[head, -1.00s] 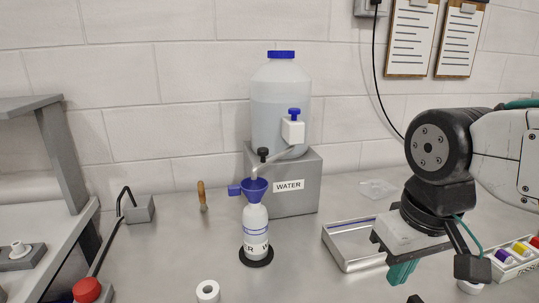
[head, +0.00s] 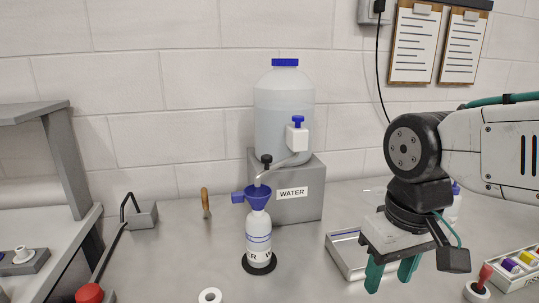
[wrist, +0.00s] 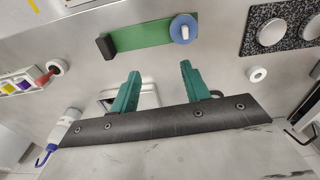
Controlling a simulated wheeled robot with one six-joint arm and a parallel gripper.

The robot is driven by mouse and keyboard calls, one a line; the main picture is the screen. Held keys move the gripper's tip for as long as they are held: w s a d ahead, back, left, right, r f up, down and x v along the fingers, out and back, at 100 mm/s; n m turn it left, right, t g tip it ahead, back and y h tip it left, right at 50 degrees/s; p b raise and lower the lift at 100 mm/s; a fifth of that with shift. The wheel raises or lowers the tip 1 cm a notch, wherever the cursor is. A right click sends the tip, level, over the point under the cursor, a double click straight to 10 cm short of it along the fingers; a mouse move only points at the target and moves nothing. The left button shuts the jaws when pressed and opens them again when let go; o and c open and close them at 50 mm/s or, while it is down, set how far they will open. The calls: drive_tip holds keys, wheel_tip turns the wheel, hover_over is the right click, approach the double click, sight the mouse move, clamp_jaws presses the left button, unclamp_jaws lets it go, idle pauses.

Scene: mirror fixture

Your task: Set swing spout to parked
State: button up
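The swing spout (head: 283,164) is a pale tube that runs from the white tap (head: 297,137) on the water container (head: 283,105), down and left. A black knob (head: 267,159) stands near its outer end. That end is over the blue funnel (head: 257,197) in the white bottle (head: 258,238); whether they touch I cannot tell. My gripper (head: 391,274) points down, right of the spout and well apart from it, over the metal tray. Its two green fingers are apart with nothing gripped between them, also in the wrist view (wrist: 160,76). The spout is not visible in the wrist view.
The metal tray (head: 343,258) lies under my gripper. The grey WATER box (head: 300,207) bears the container. A wooden-handled tool (head: 205,203) stands left of the bottle. A white ring (head: 210,297) lies in front. A colour-filled rack (head: 515,268) is at the right.

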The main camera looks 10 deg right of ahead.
drive_tip(key=w+a+r+n, duration=0.1)
drive_tip(key=w+a+r, duration=0.15)
drive_tip(key=w, duration=0.35)
drive_tip(key=w+a+r+n, duration=0.1)
drive_tip(key=w+r+n, duration=0.15)
drive_tip(key=w, duration=0.25)
wheel_tip(320, 180, up, 10)
drive_tip(key=n, duration=1)
hover_over(267, 156)
drive_tip(key=shift+w+a+f+g, duration=0.1)
drive_tip(key=shift+w+g, duration=0.05)
drive_tip(key=shift+g, duration=0.25)
wheel_tip(267, 156, up, 3)
drive_tip(key=shift+f+n, duration=0.1)
drive_tip(key=shift+n, duration=0.95)
drive_tip(key=shift+f+n, duration=0.35)
drive_tip(key=shift+n, duration=0.05)
wheel_tip(267, 156, down, 7)
drive_tip(key=shift+f, duration=0.2)
clamp_jaws()
